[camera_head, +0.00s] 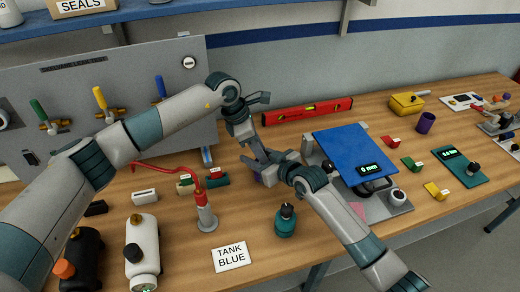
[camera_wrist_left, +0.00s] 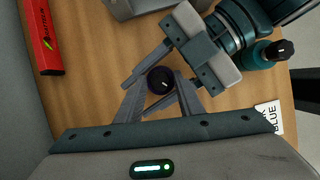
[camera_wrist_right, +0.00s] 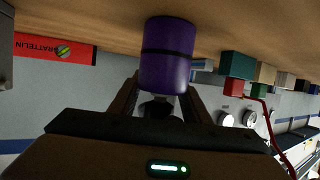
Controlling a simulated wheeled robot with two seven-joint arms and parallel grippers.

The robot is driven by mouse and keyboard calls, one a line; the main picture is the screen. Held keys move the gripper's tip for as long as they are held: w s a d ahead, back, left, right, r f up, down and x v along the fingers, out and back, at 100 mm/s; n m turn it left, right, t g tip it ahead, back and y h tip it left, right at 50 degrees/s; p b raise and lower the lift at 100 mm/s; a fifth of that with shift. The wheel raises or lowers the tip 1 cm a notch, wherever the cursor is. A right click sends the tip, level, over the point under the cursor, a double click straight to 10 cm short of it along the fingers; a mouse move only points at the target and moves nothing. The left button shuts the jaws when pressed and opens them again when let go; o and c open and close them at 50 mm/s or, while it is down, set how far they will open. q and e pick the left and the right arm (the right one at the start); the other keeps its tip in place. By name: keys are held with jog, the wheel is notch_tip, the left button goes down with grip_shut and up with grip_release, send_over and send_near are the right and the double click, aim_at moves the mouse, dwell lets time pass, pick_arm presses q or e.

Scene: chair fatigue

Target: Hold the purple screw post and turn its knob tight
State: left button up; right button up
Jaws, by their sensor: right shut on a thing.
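The purple screw post (camera_head: 258,179) stands on the wooden table, mostly hidden by my grippers in the head view. In the right wrist view, which is upside down, the purple body (camera_wrist_right: 167,55) sits between the fingers of my right gripper (camera_wrist_right: 162,100), shut on it. The right gripper (camera_head: 273,170) reaches in from the right. The post's black knob (camera_wrist_left: 160,80) shows from above in the left wrist view, with a white mark. My left gripper (camera_wrist_left: 160,82) points down over it, open, one finger on each side. Whether either finger touches the knob is unclear.
A teal knobbed post (camera_head: 285,220) stands in front of the grippers. A blue-topped device (camera_head: 352,152) is close on the right. A red level (camera_head: 307,111) lies behind. A red-handled tool on a grey base (camera_head: 206,216) and a TANK BLUE card (camera_head: 231,256) are left and front.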

pick_arm(q)
jog(key=n+t, duration=0.1)
jog(key=n, duration=0.1)
jog(key=shift+s+n, duration=0.1)
jog(key=shift+n, duration=0.3)
jog(key=shift+r+n, duration=0.15)
jog(key=shift+n, duration=0.25)
jog(key=a+r+m+g, duration=0.1)
jog(key=a+r+m, duration=0.3)
jog(key=r, duration=0.7)
jog(key=shift+a+m, duration=0.3)
jog(key=shift+s, duration=0.1)
jog(key=shift+s+d+n+t, duration=0.25)
jog(key=shift+s+n, duration=0.2)
jog(key=shift+n, duration=0.6)
jog(key=shift+s+d+n+t, duration=0.1)
jog(key=shift+s+n+t, duration=0.3)
jog(key=shift+n, duration=0.65)
